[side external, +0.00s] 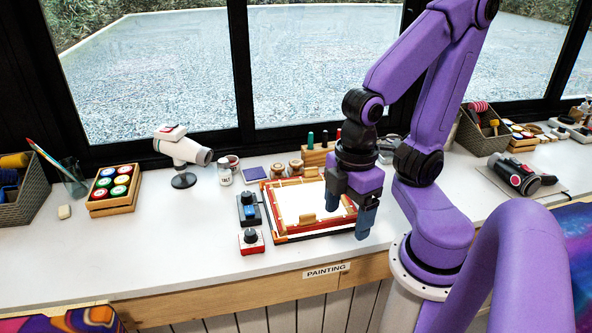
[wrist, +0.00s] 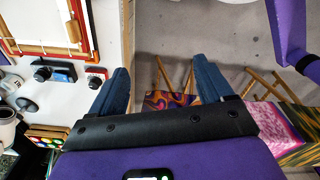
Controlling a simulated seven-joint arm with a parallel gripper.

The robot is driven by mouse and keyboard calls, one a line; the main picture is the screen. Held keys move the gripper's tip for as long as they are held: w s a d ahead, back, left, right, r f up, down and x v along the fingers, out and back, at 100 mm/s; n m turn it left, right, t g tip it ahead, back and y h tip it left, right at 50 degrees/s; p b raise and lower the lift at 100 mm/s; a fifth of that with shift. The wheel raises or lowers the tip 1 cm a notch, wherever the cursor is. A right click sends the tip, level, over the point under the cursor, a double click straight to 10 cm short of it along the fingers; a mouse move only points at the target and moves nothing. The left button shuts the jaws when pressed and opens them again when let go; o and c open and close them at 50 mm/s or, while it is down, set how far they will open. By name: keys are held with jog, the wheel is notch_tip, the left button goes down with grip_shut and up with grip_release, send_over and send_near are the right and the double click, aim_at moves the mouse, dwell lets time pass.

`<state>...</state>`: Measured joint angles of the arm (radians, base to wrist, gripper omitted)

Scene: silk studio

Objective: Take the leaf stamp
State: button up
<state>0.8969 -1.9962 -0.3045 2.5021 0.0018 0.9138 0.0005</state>
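My gripper (side external: 349,218) hangs over the front right part of the framed screen (side external: 297,202), its two blue fingers apart with nothing between them. In the wrist view my gripper (wrist: 160,68) is also open and empty, above the floor past the table edge. No leaf design is readable, so I cannot tell which thing is the leaf stamp. Small wooden-topped pieces (side external: 296,167) stand behind the screen. A black-knobbed blue piece (side external: 248,211) and a black-knobbed red piece (side external: 251,241) stand left of it; the wrist view shows the blue one (wrist: 55,72) and the red one (wrist: 96,79).
A wooden crate of coloured jars (side external: 114,189), a white hair dryer (side external: 183,149) and a salt jar (side external: 224,172) stand to the left. A holder with upright tools (side external: 318,154) is at the back. The white table (side external: 180,240) is clear at front left.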

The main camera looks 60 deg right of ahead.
jog(key=w+d+r+m+h, duration=0.1)
jog(key=w+d+m, duration=0.2)
jog(key=w+m, duration=0.6)
jog(key=w+d+m, duration=0.3)
jog(key=w+m, duration=0.3)
jog(key=w, duration=0.6)
jog(key=m+h, duration=0.1)
jog(key=m, duration=1.4)
send_over(296, 162)
jog(key=a, duration=0.4)
notch_tip(296, 162, down, 2)
jog(key=f, duration=0.4)
jog(key=d+f, duration=0.1)
jog(key=f, duration=0.2)
jog(key=d+f, duration=0.1)
jog(key=f, duration=0.3)
jog(key=shift+d+f, duration=0.15)
jog(key=shift+f, duration=0.2)
jog(key=f, duration=0.1)
jog(key=d+f, duration=0.1)
jog(key=f, duration=0.2)
jog(key=shift+d, duration=0.3)
jog(key=shift+d+f, duration=0.1)
jog(key=shift+f, duration=0.5)
jog(key=c, duration=0.5)
